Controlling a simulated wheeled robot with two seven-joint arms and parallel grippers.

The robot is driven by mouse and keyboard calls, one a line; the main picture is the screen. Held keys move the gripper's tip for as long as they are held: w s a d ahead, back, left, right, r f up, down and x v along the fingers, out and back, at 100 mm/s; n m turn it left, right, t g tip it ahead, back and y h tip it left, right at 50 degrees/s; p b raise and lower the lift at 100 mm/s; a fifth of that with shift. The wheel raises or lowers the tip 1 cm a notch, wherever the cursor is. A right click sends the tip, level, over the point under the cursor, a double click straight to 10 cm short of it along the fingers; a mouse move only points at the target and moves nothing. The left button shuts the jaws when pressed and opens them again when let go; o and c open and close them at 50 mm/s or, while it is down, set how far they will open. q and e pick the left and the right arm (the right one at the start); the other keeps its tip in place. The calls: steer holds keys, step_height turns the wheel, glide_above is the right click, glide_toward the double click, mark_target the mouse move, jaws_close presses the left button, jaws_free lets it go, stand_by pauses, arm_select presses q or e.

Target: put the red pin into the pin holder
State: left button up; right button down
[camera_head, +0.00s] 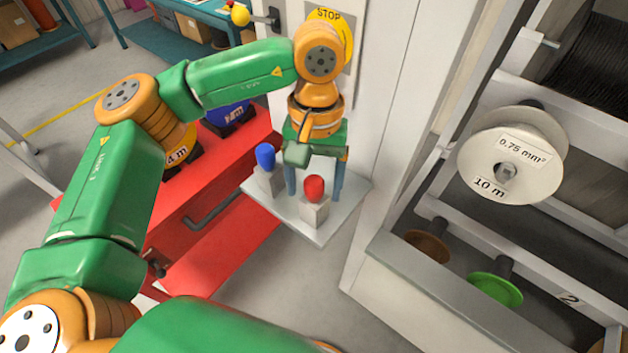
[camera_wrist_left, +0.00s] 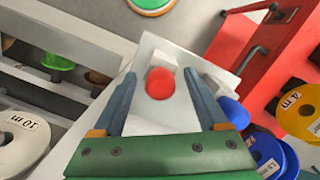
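The red pin (camera_head: 314,188) stands upright on a white block (camera_head: 314,212) on a small grey plate (camera_head: 275,208). Its round red top also shows in the left wrist view (camera_wrist_left: 160,83), between the two fingers. A blue pin (camera_head: 265,156) stands on a second white block (camera_head: 268,180) to its left; its top is partly behind a finger in the wrist view (camera_wrist_left: 235,113). My left gripper (camera_head: 315,192) is open, pointing down over the plate, with a gap between each finger and the red top. I cannot tell which block is the pin holder. My right gripper is not in view.
A red cabinet (camera_head: 215,250) with a dark handle adjoins the plate on the left. A white panel with a STOP sign (camera_head: 328,14) stands behind. On the right is a rack with a white cable reel (camera_head: 513,155) and brown and green reels (camera_head: 495,290) lower down.

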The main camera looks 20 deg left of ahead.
arm_select(q)
steer(key=shift+w+r, duration=0.1)
steer(key=shift+r, duration=0.2)
steer(key=r, duration=0.6)
steer(key=shift+w+r+b, duration=0.25)
steer(key=shift+w+b, duration=0.05)
steer(key=shift+w, duration=0.05)
